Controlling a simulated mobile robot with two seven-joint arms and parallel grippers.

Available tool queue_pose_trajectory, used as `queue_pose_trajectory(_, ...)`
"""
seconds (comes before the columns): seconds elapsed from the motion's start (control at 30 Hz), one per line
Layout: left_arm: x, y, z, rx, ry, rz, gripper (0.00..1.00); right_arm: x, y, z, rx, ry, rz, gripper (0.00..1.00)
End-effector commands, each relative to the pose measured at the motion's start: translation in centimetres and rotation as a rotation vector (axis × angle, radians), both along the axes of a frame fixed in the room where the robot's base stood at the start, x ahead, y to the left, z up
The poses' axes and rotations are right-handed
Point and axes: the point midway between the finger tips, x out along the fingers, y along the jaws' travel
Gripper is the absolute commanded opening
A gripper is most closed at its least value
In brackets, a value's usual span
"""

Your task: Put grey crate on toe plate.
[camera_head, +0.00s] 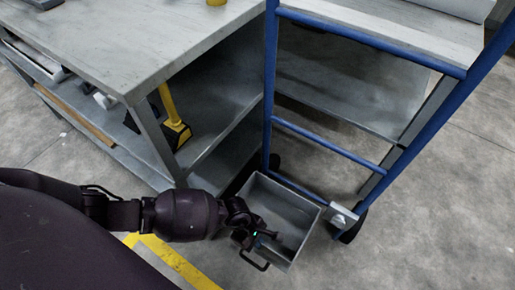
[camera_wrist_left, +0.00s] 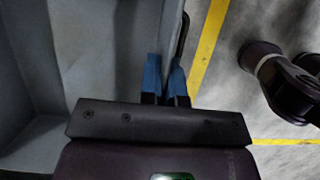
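The grey crate (camera_head: 286,207) is an open metal box with a dark handle on its near end, at the foot of the blue hand truck (camera_head: 328,150). My left gripper (camera_head: 264,238) is at the crate's near end. In the left wrist view its blue fingertips (camera_wrist_left: 164,78) are close together, one on each side of the crate's wall (camera_wrist_left: 92,50), beside the dark handle. My right gripper is not in view.
A grey workbench (camera_head: 150,45) with lower shelves stands at the left and back. A yellow and black object (camera_head: 174,120) is on its shelf. A metal table stands behind the truck. A yellow floor line (camera_head: 172,260) runs near my arm. The floor at right is clear.

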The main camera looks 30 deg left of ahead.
Motion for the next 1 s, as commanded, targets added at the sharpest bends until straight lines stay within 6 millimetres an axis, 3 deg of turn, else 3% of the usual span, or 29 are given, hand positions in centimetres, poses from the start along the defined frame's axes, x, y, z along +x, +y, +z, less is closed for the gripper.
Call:
queue_pose_trajectory(0.1,-0.4,-0.1,-2.2,-0.001,0.008,0.0,0.0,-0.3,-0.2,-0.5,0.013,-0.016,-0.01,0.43)
queue_pose_trajectory(0.23,-0.4,-0.1,-3.5,-0.001,0.007,0.0,0.0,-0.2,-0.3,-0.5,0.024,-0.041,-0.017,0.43)
queue_pose_trajectory(0.73,0.0,0.0,-4.0,-0.001,0.0,-0.001,0.0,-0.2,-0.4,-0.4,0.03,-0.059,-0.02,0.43)
queue_pose_trajectory(0.9,-0.1,0.0,-3.9,0.0,0.002,-0.001,0.3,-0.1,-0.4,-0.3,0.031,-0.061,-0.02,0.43)
queue_pose_trajectory(1.0,-0.1,0.0,-3.9,0.0,0.002,-0.001,0.3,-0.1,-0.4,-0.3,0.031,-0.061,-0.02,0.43)
